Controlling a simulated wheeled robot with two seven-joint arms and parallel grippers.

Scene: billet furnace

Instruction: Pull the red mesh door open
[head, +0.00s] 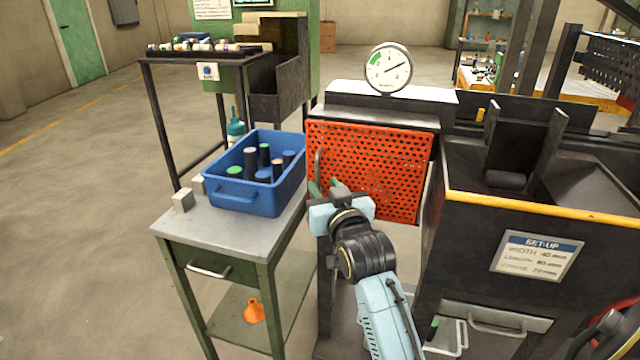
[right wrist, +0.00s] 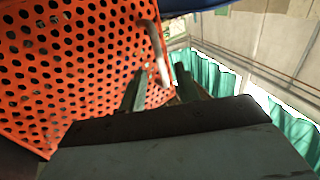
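The red mesh door (head: 375,172) is an orange-red perforated panel on the front of the dark furnace housing, below the gauge. It also fills the left of the right wrist view (right wrist: 70,65). Its grey bar handle (head: 318,163) stands near the door's left edge and also shows in the right wrist view (right wrist: 155,50). My right gripper (head: 326,188) is at the handle's lower end. In the right wrist view its two fingers (right wrist: 160,82) are spread, with the handle's lower end between their tips. I cannot tell whether they touch it. My left gripper is not in view.
A blue bin (head: 245,198) with several dark cylinders stands on a metal side table (head: 225,232), close to the door's left. A round gauge (head: 388,68) sits above the door. A dark hopper unit with a yellow edge (head: 545,203) stands to the right. Open floor lies far left.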

